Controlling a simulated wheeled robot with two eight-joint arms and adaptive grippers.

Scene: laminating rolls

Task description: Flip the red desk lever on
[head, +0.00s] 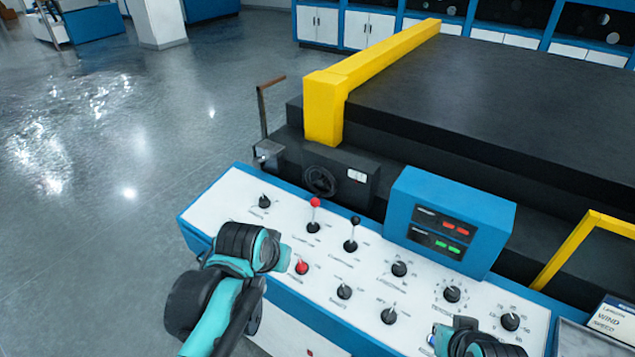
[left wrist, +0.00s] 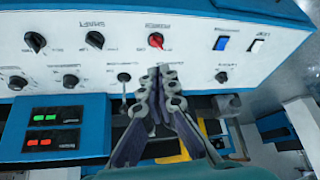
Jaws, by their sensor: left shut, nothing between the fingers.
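The red lever (head: 315,211) has a red ball on a thin stem and stands about upright on the white desk panel, left of a black-tipped lever (head: 352,233). My left gripper (head: 284,257) is just in front of it and to its left, close to a red knob (head: 302,267), with no clear contact with the lever. In the left wrist view the left gripper's fingers (left wrist: 164,72) are shut and empty; the red lever is not visible there, likely behind them. My right gripper (head: 475,340) is partly in view at the bottom edge; its fingertips are not clear.
A blue display box (head: 450,222) stands on the desk to the right. Several black knobs (head: 399,269) surround the levers. In the left wrist view the red knob (left wrist: 155,40) and two rocker switches (left wrist: 240,43) show. A yellow-framed machine (head: 325,108) stands behind.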

